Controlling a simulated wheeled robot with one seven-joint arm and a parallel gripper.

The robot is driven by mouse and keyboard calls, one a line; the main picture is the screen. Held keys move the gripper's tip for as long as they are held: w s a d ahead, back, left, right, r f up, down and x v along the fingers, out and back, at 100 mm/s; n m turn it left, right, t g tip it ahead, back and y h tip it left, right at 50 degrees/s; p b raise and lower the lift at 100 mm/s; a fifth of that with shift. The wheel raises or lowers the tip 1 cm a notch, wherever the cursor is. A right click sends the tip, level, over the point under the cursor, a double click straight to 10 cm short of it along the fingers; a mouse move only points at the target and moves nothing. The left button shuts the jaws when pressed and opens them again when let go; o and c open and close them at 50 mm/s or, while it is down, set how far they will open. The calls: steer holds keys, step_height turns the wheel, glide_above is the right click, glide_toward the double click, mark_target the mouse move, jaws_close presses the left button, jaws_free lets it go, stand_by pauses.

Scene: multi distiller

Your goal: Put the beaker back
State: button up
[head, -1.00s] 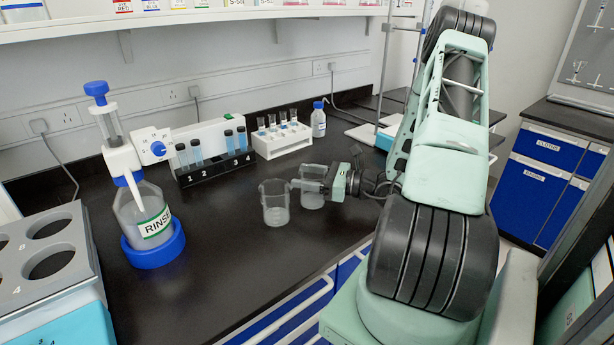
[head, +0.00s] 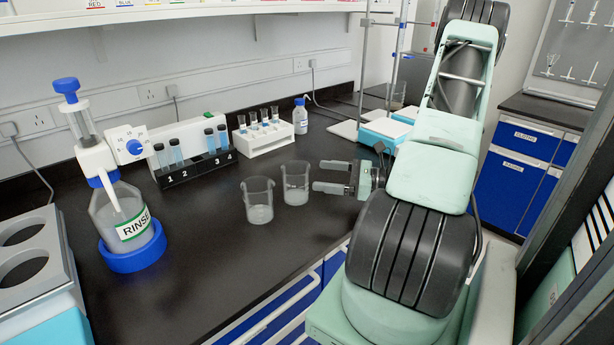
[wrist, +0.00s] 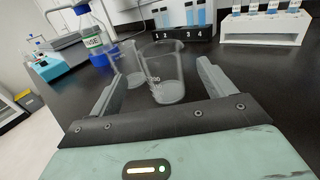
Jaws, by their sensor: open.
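Two clear glass beakers stand upright on the black bench, close together. The left beaker (head: 258,201) is nearer the bench's front edge. The right beaker (head: 295,184) is a little farther back and closest to my gripper (head: 318,176). My gripper is open and empty, just right of the right beaker, with its fingers pointing left toward it. In the wrist view, the near beaker (wrist: 165,78) stands ahead of the open fingers (wrist: 158,86). The other beaker (wrist: 130,66) shows behind it to the left.
A rinse bottle (head: 131,225) in a blue base stands at the left. A black rack with vials (head: 196,170) and a white tube rack (head: 265,133) stand behind the beakers, beside a small blue-capped bottle (head: 300,117). Bare bench lies between the rinse bottle and the beakers.

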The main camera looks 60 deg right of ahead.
steer(key=shift+v, duration=1.2)
